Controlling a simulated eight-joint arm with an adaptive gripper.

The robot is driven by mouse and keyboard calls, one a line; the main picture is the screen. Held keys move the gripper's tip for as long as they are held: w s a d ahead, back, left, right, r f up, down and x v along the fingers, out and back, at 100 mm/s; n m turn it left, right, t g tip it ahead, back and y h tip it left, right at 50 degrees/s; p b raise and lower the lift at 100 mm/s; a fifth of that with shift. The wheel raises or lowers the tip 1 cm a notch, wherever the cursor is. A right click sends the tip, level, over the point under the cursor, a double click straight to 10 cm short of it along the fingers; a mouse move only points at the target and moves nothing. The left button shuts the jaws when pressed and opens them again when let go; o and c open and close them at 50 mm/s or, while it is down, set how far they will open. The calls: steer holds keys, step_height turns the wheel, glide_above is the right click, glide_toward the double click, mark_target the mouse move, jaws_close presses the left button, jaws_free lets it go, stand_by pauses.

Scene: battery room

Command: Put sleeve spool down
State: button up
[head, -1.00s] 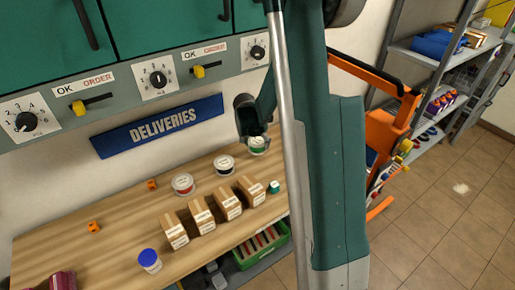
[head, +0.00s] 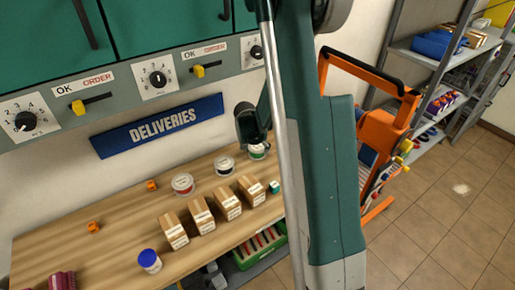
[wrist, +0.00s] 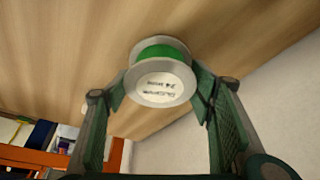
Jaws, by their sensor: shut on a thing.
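The sleeve spool (wrist: 163,73) has white flanges, a green winding and a printed label, which appears upside down in the wrist view. My gripper (wrist: 160,84) is shut on it, one finger at each side. In the head view the spool (head: 258,151) shows below the dark end of my arm, over the back right of the wooden bench (head: 115,232). My fingers are mostly hidden there. The spool is close to the wood; I cannot tell whether it touches.
The DELIVERIES sign (head: 158,126) is on the wall behind.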

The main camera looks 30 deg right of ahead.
steer(key=shift+f, duration=0.15)
steer(key=o, duration=1)
steer(key=shift+r, duration=0.2)
steer(key=shift+p+v, duration=0.4)
steer(key=shift+v, duration=5.6)
steer(key=shift+s, duration=0.1)
